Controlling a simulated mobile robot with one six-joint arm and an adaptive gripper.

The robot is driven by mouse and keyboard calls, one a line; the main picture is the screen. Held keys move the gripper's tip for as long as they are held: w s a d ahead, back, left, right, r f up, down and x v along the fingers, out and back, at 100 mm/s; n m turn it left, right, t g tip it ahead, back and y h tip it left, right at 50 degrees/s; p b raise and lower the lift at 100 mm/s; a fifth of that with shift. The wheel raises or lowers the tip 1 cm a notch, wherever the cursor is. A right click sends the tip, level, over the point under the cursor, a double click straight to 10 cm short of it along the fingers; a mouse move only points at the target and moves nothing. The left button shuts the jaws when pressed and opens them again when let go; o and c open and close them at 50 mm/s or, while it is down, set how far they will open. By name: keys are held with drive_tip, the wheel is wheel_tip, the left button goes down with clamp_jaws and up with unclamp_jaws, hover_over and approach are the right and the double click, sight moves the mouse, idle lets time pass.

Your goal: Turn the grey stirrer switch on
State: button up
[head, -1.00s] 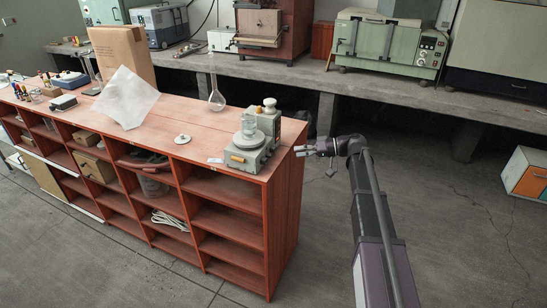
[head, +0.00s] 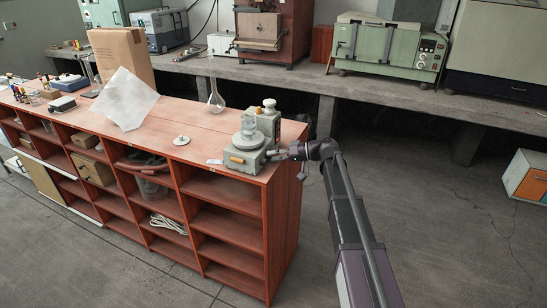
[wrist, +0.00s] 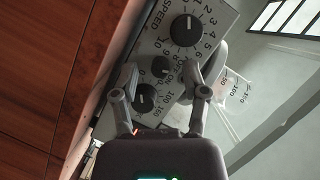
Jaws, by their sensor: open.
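The grey stirrer (head: 246,162) stands on the right end of the red-brown shelf unit, with a glass beaker (head: 249,126) on its round top. In the wrist view its panel (wrist: 150,45) shows a large black dial (wrist: 186,30) marked SPEED, a smaller black knob (wrist: 160,66) with lettering beside it, and another black dial (wrist: 145,97) nearest me. The small knob is probably the switch; its setting is unclear. My gripper (wrist: 158,78) is open, its fingertips on either side of the small knob. In the head view my gripper (head: 277,154) is at the stirrer's right side.
A taller grey part with a white knob (head: 269,104) stands behind the beaker. Open floor lies to the right.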

clamp_jaws()
drive_tip(key=shift+f+m, duration=0.1)
drive_tip(key=shift+m, duration=0.2)
drive_tip(key=m+y+b, duration=0.1)
drive_tip(key=m+b, duration=0.1)
drive_tip(key=shift+f+g+b, duration=0.2)
drive_tip(key=shift+g+b, duration=0.15)
drive_tip(key=shift+g, duration=0.05)
drive_tip(key=shift+m+y+b, duration=0.9)
drive_tip(key=shift+m+b, duration=0.4)
drive_tip(key=shift+m, duration=0.9)
